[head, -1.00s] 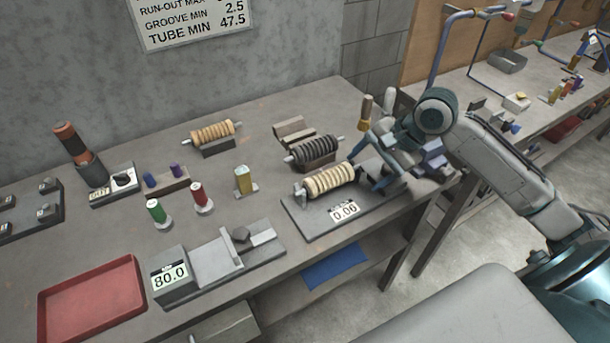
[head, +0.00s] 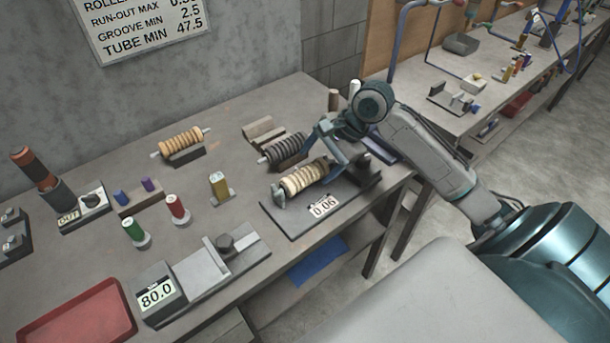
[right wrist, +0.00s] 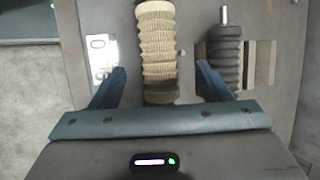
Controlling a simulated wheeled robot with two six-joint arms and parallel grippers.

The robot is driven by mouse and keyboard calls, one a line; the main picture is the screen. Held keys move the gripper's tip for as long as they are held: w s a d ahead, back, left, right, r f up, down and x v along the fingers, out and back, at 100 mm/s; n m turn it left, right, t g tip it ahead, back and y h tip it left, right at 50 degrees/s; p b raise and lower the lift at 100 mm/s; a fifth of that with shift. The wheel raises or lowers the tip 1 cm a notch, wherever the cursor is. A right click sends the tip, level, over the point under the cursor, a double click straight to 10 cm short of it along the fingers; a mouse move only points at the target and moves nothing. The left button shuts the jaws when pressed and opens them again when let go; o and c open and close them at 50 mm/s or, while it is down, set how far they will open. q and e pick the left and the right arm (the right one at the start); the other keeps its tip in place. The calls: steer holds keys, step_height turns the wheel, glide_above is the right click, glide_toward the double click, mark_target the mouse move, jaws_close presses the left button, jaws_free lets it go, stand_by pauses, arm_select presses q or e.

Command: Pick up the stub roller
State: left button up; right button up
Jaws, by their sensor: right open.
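Three ribbed rollers are in the head view; which one is the stub roller I cannot tell. A cream roller (head: 303,179) lies on the gauge stand (head: 290,222) whose display reads 0.06. A dark grey roller (head: 286,149) lies in a cradle behind it, and a tan roller (head: 182,140) in a cradle at the back left. My right gripper (head: 330,152) is open at the cream roller's right end. In the right wrist view, the cream roller (right wrist: 158,45) is between the spread fingers (right wrist: 160,75); the dark roller (right wrist: 226,60) is right of them. My left gripper is not in view.
An empty cradle (head: 262,131) stands behind the dark roller. Green (head: 133,230), red (head: 177,207) and yellow (head: 219,187) pieces stand left of the gauge stand. A gauge reading 80.0 (head: 157,295) and a red tray (head: 80,312) are at the front left.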

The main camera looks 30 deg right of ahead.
mark_target(310, 171)
steer(key=shift+a+p+x, duration=0.25)
steer(key=shift+p+x, duration=0.1)
steer(key=shift+x, duration=1.9)
steer(key=shift+s, duration=0.15)
steer(key=shift+r, duration=0.1)
steer(key=c, duration=1.3)
